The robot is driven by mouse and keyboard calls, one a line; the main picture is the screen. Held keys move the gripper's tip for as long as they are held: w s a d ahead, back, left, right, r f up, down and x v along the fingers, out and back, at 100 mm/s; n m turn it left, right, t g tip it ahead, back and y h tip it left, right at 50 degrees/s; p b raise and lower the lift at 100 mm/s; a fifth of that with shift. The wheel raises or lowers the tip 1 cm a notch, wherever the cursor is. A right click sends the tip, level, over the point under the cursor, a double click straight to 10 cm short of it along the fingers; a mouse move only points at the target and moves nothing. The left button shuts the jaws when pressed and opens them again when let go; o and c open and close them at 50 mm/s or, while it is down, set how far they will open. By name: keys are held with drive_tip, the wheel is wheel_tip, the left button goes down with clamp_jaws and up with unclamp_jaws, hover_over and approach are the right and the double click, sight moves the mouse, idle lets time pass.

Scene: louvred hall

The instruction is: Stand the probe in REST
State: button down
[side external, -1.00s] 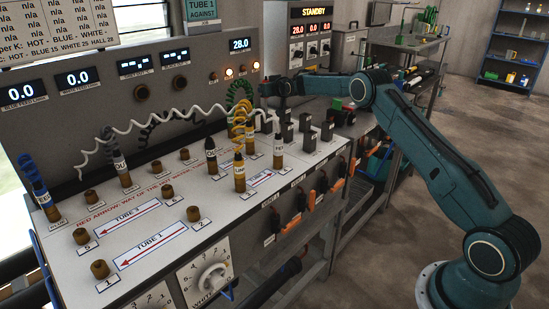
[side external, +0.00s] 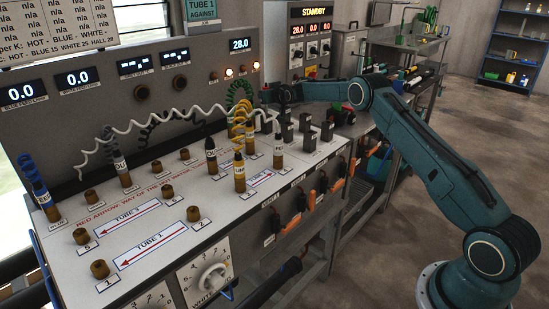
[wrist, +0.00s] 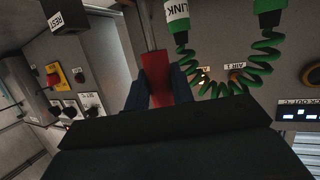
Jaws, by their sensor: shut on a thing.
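My gripper shows in the wrist view (wrist: 157,90), with its blue fingers shut on a red piece that I take to be the probe (wrist: 153,66). A thin dark line runs up from the red piece; its far end is not clear. A dark block with a white REST label (wrist: 66,18) is at the upper left of the wrist view, apart from the red piece. In the side view my gripper (side external: 268,97) is small and dark above the back right of the bench, and the probe cannot be made out there.
Green plugs with coiled leads (wrist: 265,18), one marked LINK, hang close right of the gripper. In the side view, yellow plugs (side external: 239,175), a white coiled lead (side external: 150,121) and small dark blocks (side external: 305,122) crowd the bench (side external: 215,215). An upright panel (side external: 100,108) stands behind.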

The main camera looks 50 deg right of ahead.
drive_tip(key=shift+f, duration=1.1)
drive_tip(key=c, duration=1.1)
unclamp_jaws()
drive_tip(key=s+r, duration=0.1)
drive_tip(key=r, duration=0.1)
drive_tip(key=s+a+r, duration=0.1)
drive_tip(key=s+r, duration=0.1)
